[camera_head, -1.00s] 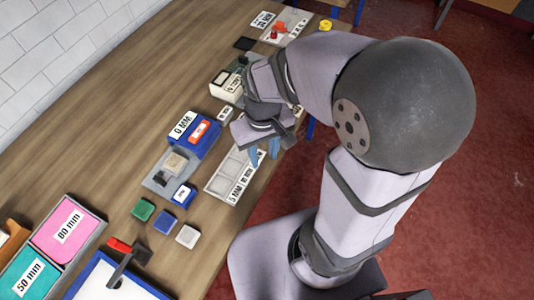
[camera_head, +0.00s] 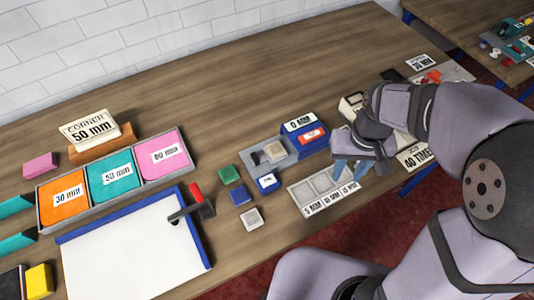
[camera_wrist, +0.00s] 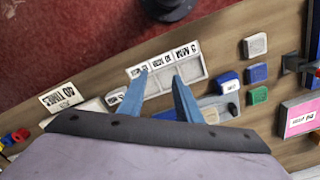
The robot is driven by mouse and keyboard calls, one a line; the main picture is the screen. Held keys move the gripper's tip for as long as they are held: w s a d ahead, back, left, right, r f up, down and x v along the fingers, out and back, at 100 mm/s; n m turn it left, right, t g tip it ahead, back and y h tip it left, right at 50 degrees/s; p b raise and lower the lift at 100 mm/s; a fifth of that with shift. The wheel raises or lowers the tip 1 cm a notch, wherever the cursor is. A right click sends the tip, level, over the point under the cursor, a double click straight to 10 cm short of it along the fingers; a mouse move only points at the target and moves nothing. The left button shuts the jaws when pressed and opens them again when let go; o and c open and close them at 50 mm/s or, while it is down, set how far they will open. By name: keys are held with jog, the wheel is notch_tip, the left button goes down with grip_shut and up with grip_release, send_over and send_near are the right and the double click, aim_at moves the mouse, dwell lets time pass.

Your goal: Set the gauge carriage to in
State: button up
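My gripper (camera_head: 352,170) is above the table, near the right end of a pale three-slot tray (camera_head: 298,195) labelled in mm. In the wrist view its two blue fingers (camera_wrist: 160,77) are apart, with nothing between them. A grey plate (camera_head: 256,144) carrying a beige block (camera_head: 274,152) and a small dark piece lies left of my gripper. Beside it stands a blue block (camera_head: 316,142) with a "0 MM" label and a red tag. I cannot tell for certain which piece is the gauge carriage. My gripper and arm partly hide things to the right.
Green (camera_head: 229,174), blue (camera_head: 240,195) and grey (camera_head: 252,219) small blocks lie left of the tray. A white board (camera_head: 135,250) with a red-handled lever and a bin of labelled colour pads (camera_head: 115,176) are farther left. A label card (camera_head: 415,156) lies to the right.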

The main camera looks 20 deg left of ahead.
jog(key=w+a+f+n, duration=0.1)
jog(key=w+a+n, duration=0.3)
jog(key=a, duration=0.8)
jog(key=n+b, duration=0.2)
send_over(255, 156)
notch_tip(255, 156, down, 2)
jog(key=shift+s+f, duration=0.1)
jog(key=shift+f, duration=0.1)
jog(key=shift+f+p, duration=1.55)
jog(key=shift+f, duration=2.1)
grip_shut()
